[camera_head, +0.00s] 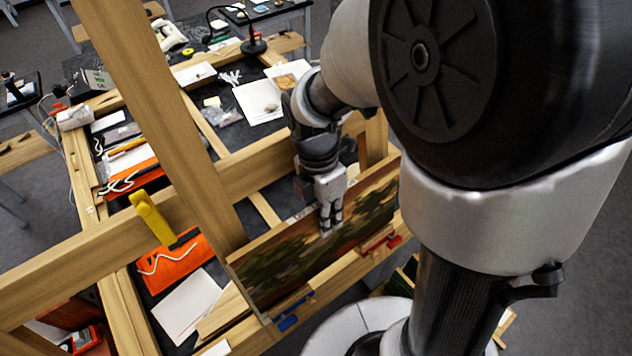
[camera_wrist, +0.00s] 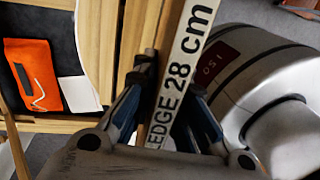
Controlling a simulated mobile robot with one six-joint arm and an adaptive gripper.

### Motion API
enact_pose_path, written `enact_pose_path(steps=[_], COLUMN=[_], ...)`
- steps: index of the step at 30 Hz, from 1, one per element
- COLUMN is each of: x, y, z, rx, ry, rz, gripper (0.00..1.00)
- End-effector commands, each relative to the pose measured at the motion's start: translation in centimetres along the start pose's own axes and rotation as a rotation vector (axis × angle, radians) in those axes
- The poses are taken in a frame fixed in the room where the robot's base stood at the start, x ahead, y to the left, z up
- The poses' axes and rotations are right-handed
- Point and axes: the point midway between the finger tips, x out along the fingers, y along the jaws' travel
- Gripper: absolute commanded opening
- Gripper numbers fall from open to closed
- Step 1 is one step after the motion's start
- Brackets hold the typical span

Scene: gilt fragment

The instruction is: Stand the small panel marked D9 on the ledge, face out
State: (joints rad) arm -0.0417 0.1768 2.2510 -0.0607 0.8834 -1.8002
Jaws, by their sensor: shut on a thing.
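A painted panel (camera_head: 275,272) with a dark green and brown landscape leans upright on the easel in the head view, its painted face toward the camera. Its lower edge is at the wooden ledge (camera_head: 352,277); I cannot tell whether it touches. No D9 mark is readable. My gripper (camera_head: 330,228) is at the panel's top edge near its middle, shut on it. In the wrist view my gripper (camera_wrist: 165,120) has its fingers either side of a pale strip reading "EDGE 28 cm" (camera_wrist: 190,45), partly hidden by the fingers.
Blue (camera_head: 290,318) and red (camera_head: 380,244) pieces sit along the ledge. A yellow clamp (camera_head: 152,218) is on the easel's crossbar. A slanted easel post (camera_head: 165,115) stands left of my gripper. Behind is a cluttered bench with an orange pouch (camera_head: 172,262) and white papers (camera_head: 258,101).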

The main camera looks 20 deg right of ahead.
Motion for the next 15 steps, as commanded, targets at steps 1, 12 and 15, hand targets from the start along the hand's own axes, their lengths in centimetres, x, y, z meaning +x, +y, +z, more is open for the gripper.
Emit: enact_pose_path(steps=[1,12,15], x=[-0.06,-0.04,-0.03], y=[0.02,0.0,0.0], z=[0.01,0.0,0.0], rx=[0.0,0.0,0.0], ry=[0.0,0.0,0.0], rz=[0.001,0.0,0.0], gripper=[0.0,0.32,0.36])
